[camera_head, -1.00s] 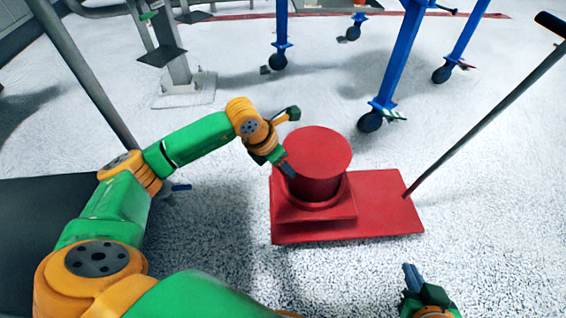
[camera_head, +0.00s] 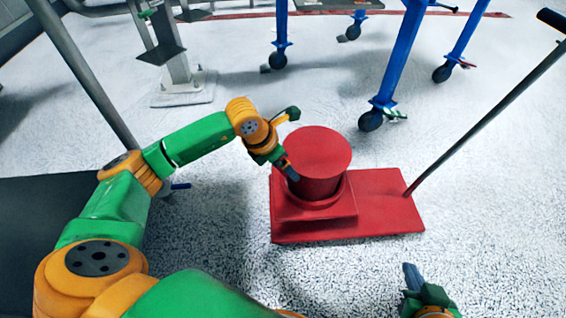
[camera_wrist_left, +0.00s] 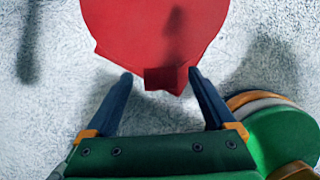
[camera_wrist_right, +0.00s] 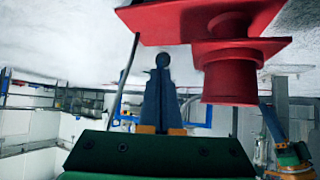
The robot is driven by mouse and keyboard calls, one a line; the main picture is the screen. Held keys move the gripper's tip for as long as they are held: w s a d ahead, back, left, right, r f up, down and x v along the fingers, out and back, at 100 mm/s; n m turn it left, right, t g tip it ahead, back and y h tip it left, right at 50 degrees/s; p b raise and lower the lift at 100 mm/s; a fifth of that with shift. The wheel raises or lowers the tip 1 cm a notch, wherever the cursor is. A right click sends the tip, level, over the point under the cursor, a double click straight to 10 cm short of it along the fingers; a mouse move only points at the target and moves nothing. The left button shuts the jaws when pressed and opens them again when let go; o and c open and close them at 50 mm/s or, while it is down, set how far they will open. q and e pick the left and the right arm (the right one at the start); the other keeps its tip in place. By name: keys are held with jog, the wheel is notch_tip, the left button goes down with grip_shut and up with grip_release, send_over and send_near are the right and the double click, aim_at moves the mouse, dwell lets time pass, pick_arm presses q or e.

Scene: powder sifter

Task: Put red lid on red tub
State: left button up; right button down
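A red tub (camera_head: 318,187) stands upright on a square red base. Its flat round red top, which looks like the lid (camera_head: 315,148), covers it; I cannot tell whether it is fully seated. In the left wrist view the lid (camera_wrist_left: 155,30) fills the upper middle, with a small red tab between the fingertips. My left gripper (camera_head: 288,171) is at the tub's near left side, its fingers apart (camera_wrist_left: 160,75). My right gripper (camera_head: 412,275) is low at the right, away from the tub, its fingers together and empty (camera_wrist_right: 161,62). The tub (camera_wrist_right: 228,75) appears upside down in the right wrist view.
The tub's base rests on a red platform (camera_head: 385,215) with a long grey handle (camera_head: 480,125) rising to the right. A blue wheeled frame (camera_head: 400,60) stands behind. A grey post with a foot plate (camera_head: 183,90) is at back left. Floor right of the platform is clear.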

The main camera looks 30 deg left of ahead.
notch_tip(320, 180, up, 4)
jog(key=w+a+t, duration=0.1)
jog(key=w+t, duration=0.2)
pick_arm(q)
jog(key=p+v, duration=0.1)
jog(key=v, duration=0.1)
jog(key=shift+s+r, duration=0.1)
jog(key=shift+r, duration=0.2)
jog(key=p+v, duration=0.1)
jog(key=v, duration=0.3)
jog(key=shift+s+a+r+p, duration=0.1)
jog(key=shift+s+r+p, duration=0.1)
jog(key=shift+p, duration=0.15)
pick_arm(e)
jog(key=s+d+f+g+h, duration=0.1)
jog(key=s+d+f+g, duration=0.2)
jog(key=s+f+g, duration=0.6)
jog(key=s+f, duration=0.1)
jog(key=s, duration=0.3)
jog(key=shift+d+g, duration=0.3)
jog(key=shift+d, duration=0.1)
jog(key=shift+s, duration=0.1)
